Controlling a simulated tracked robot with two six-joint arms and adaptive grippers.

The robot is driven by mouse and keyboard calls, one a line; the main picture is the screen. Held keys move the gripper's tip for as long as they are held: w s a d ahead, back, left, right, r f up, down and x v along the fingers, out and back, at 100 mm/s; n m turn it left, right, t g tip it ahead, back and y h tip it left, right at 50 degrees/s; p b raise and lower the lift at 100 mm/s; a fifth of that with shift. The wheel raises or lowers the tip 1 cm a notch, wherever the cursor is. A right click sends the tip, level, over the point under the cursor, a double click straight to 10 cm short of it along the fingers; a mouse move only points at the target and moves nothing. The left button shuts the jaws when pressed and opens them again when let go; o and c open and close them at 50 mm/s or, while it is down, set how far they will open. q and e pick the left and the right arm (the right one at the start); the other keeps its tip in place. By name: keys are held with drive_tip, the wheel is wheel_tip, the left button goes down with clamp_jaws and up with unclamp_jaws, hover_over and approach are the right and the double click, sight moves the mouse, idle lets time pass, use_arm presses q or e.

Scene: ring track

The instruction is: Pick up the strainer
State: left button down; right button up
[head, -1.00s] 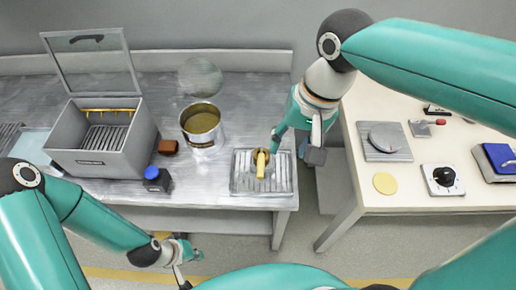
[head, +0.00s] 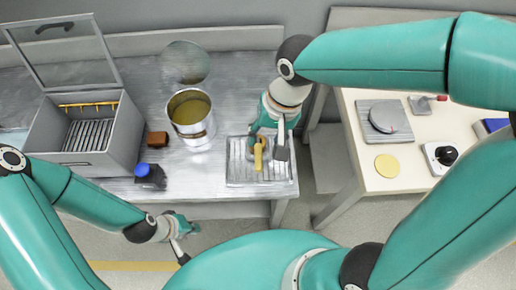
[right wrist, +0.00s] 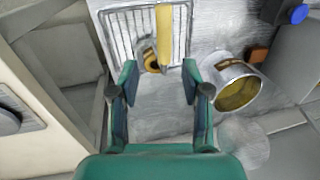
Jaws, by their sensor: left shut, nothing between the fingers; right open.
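The strainer (head: 259,156) has a yellow handle and lies on the ribbed metal tray (head: 232,178). In the right wrist view its yellow handle (right wrist: 164,28) points away from me, and its small round bowl (right wrist: 151,58) is nearer. My right gripper (head: 268,142) is open above the bowl end and partly hides it in the head view. In the right wrist view my open right gripper (right wrist: 160,76) has its fingers on either side of the bowl, with nothing gripped. My left gripper (head: 183,240) is shut and empty, low in front of the bench.
A metal pot (head: 191,132) of yellowish liquid stands left of the tray. A cream table (head: 360,180) is at right, beyond a gap.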

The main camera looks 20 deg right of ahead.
sight(259, 145)
drive_tip(key=shift+w+a+f, duration=0.2)
drive_tip(key=shift+a+f, duration=0.05)
drive_tip(key=shift+f, duration=0.7)
drive_tip(key=shift+w+a+f, duration=0.2)
drive_tip(key=shift+w+f, duration=0.05)
drive_tip(key=shift+f, duration=0.75)
drive_tip(key=shift+w+a+f, duration=0.2)
drive_tip(key=shift+a+f, duration=0.05)
drive_tip(key=shift+f, duration=0.7)
clamp_jaws()
